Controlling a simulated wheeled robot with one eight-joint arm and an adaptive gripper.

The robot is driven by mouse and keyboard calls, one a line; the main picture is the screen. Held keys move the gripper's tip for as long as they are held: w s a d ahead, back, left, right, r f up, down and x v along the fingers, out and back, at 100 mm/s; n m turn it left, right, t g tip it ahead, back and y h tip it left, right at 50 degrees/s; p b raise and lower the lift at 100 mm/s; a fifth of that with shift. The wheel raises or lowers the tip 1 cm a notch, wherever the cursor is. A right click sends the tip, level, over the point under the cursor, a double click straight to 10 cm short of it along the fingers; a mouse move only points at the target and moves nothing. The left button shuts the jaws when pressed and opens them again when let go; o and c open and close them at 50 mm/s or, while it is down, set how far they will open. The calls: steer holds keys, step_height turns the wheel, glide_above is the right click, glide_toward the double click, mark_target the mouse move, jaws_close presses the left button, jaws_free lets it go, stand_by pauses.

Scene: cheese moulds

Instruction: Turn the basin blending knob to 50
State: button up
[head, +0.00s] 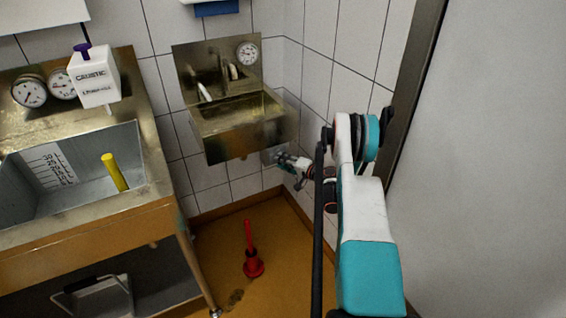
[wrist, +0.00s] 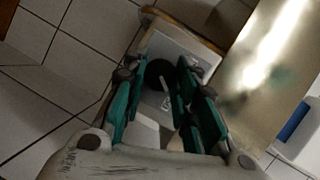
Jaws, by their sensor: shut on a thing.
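The basin is a small steel wash basin (head: 238,128) on the tiled wall. The blending knob (wrist: 158,73) is round and black with a pale pointer mark, and sits on a light grey plate (wrist: 190,48) in the wrist view. My gripper (wrist: 163,80) has its teal fingers on both sides of the knob and is shut on it. In the head view my gripper (head: 283,158) is at the wall, just right of and below the basin. It hides most of the knob there. I cannot read the scale or the knob's setting.
A round gauge (head: 247,53) is on the basin's back panel. A larger steel sink (head: 80,165) with a caustic container (head: 94,76) stands at the left. A pale wall or door panel (head: 490,150) fills the right side.

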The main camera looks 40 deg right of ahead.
steer(key=shift+f+m+t+y, duration=0.15)
steer(key=shift+m+t+y, duration=0.2)
steer(key=shift+m, duration=0.35)
steer(key=o, duration=1)
steer(key=shift+o, duration=0.2)
steer(key=shift+s, duration=0.15)
steer(key=v, duration=1.1)
steer(key=shift+s, duration=0.4)
